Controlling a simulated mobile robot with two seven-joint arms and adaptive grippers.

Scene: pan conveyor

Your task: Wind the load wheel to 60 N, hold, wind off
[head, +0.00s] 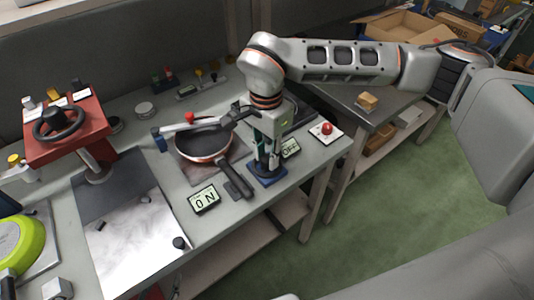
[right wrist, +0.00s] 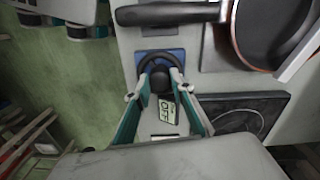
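A black handwheel (right wrist: 147,62) with a dark central knob (right wrist: 160,79) sits on a blue base (head: 268,174) at the bench's front edge. My right gripper (head: 267,158) points down over it. In the right wrist view its teal fingers (right wrist: 161,84) close in on both sides of the knob and appear to touch it. One display (head: 204,199) appears to read 0 N. A second display (head: 290,148) reads OFF; it also shows in the right wrist view (right wrist: 168,113).
A black pan (head: 205,145) lies beside the wheel, its handle (head: 234,180) pointing to the front edge. A red housing (head: 88,128) with another black wheel (head: 53,122) stands at the left. A red button (head: 327,128) is at the right. Green floor (head: 420,205) lies beyond the bench.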

